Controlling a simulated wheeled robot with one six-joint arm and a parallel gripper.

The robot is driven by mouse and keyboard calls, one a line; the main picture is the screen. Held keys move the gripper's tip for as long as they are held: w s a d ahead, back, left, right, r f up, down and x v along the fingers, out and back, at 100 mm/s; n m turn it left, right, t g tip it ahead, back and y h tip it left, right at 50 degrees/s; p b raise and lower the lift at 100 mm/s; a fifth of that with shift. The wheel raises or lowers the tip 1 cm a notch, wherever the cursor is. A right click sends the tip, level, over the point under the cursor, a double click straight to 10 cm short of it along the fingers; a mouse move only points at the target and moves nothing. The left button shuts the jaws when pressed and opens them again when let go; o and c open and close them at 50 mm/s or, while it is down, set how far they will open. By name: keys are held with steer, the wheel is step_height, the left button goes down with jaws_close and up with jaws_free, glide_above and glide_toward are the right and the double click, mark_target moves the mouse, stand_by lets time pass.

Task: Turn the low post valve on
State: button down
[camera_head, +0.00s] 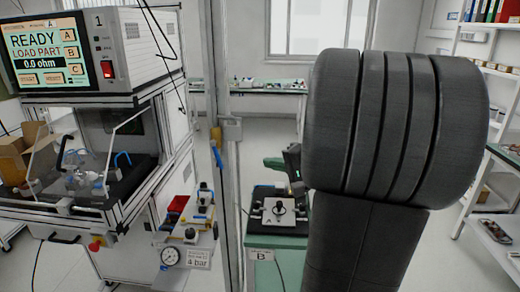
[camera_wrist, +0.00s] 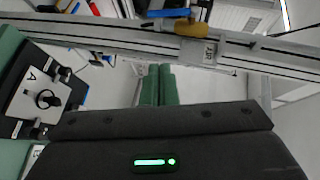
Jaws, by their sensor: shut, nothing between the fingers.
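A valve with a yellow body (camera_head: 215,134) is on the upright metal post (camera_head: 222,60), with a blue lever (camera_head: 217,157) hanging down along the post. In the wrist view the yellow body (camera_wrist: 193,28) and blue lever (camera_wrist: 166,12) show at the top, the lever pointing left along the post. I cannot tell whether this is the low valve or how its lever lies to the pipe. My gripper (camera_head: 268,162) has green fingers, shut and empty, right of the post and apart from the valve. In the wrist view its fingertips (camera_wrist: 160,68) show below the post.
A green cabinet marked B (camera_head: 261,254) bears a black fixture with a light plate (camera_head: 279,212) below my gripper. A test bench (camera_head: 75,203) with a screen (camera_head: 45,50) stands left. A pressure gauge (camera_head: 170,257) is low left of the post. Shelves (camera_head: 475,48) stand right.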

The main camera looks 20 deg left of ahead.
steer(key=p, duration=0.3)
glide_toward(217, 157)
steer(key=shift+w+a+f, duration=1.7)
steer(key=shift+w+a, duration=0.35)
steer(key=shift+a, duration=0.35)
steer(key=f+y+b, duration=0.1)
steer(key=b, duration=0.5)
steer(key=a+m+y+b, duration=0.1)
steer(key=b, duration=0.5)
steer(key=shift+s+a+f+m+t, duration=0.2)
steer(key=shift+f+m+t, duration=0.1)
steer(key=shift+f+t, duration=0.1)
steer(key=shift+a+r+b, duration=0.1)
steer(key=shift+r+b, duration=0.2)
steer(key=shift+b, duration=0.2)
